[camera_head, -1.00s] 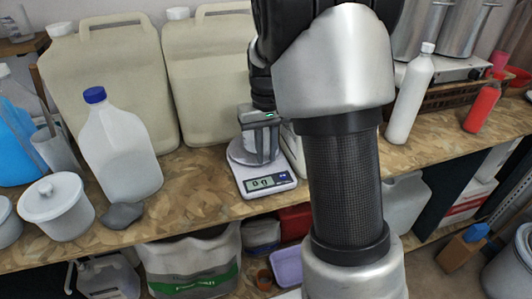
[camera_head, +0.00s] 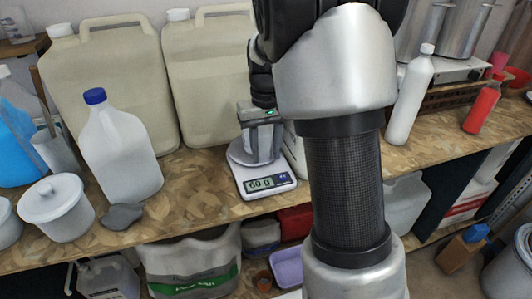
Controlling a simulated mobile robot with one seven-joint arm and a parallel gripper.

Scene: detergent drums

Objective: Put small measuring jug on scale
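The small measuring jug (camera_head: 262,146) is a small, clear-grey vessel standing upright at the round plate of the white scale (camera_head: 242,183). The scale sits near the front edge of the wooden bench, and its display shows a reading that looks like 60. My gripper (camera_head: 259,118) points down at the top of the jug, with its fingers at the jug's upper part. The fingertips are small and blend with the jug, so I cannot see whether they press on it. My arm hides the bench to the right of the scale.
Two large beige canisters (camera_head: 115,85) (camera_head: 208,75) stand behind. A white jug with a blue cap (camera_head: 120,150), a lidded white pot (camera_head: 56,208) and a grey scoop (camera_head: 122,216) are at left. A white bottle (camera_head: 410,95) stands at right. Bench (camera_head: 190,215) left of the scale is clear.

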